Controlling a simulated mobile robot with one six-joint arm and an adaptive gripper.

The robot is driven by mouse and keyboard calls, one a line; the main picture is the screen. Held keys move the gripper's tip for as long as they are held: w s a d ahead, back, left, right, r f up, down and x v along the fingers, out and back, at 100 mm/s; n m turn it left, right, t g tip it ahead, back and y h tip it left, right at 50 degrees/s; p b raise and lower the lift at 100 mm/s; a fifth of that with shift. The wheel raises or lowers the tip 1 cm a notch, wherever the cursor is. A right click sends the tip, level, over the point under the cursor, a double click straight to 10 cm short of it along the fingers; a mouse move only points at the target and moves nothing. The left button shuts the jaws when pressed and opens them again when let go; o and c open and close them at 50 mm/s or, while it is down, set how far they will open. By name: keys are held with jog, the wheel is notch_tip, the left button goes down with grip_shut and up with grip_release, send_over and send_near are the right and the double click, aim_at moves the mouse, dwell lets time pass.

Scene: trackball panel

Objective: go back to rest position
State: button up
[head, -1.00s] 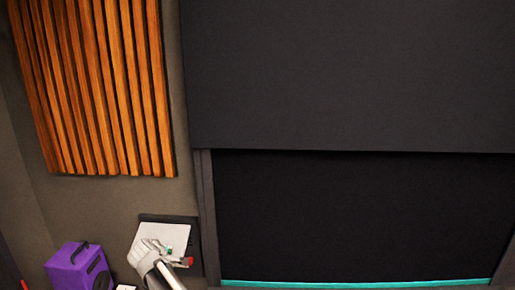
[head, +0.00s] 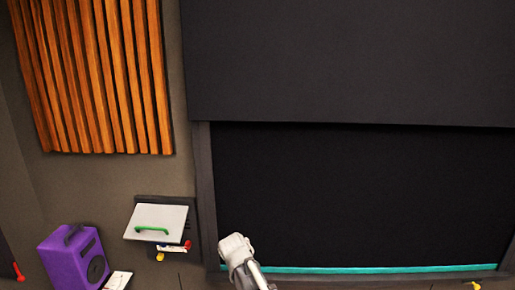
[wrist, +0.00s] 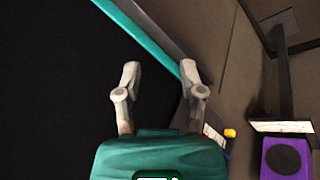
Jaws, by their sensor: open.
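My gripper (wrist: 160,78) shows in the wrist view with its two pale fingers spread apart and nothing between them. In the head view, the light grey part of my arm (head: 241,262) is in front of the lower left corner of the dark opening; the fingers cannot be made out there. A wall panel (head: 160,214) with a light grey cover and a green handle (head: 153,230) is left of my arm, apart from it. Small red and yellow parts show under the cover. No trackball can be made out.
A purple speaker (head: 74,259) stands at the lower left, with a white-topped item (head: 118,281) beside it. A teal strip (head: 350,268) edges the bottom of the dark opening. Wooden slats (head: 95,75) hang at the upper left. A yellow part (head: 472,286) is at the lower right edge.

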jog(key=s+d+f+m+g+b, duration=0.1)
jog(key=s+d+f+m+b, duration=0.2)
jog(key=d, duration=0.4)
jog(key=s+d+f+m+g+y+b, duration=0.1)
jog(key=s+d+f+m+g+b, duration=0.1)
jog(key=s+d+f, duration=0.3)
jog(key=s+d+f+m+g+y+b, duration=0.1)
jog(key=s+d+f+m+b, duration=0.2)
jog(key=s+d, duration=0.4)
jog(key=shift+s+d+f+m+g+b, duration=0.2)
jog(key=shift+d+f+m+g+b, duration=0.15)
jog(key=shift+d+f+b, duration=0.7)
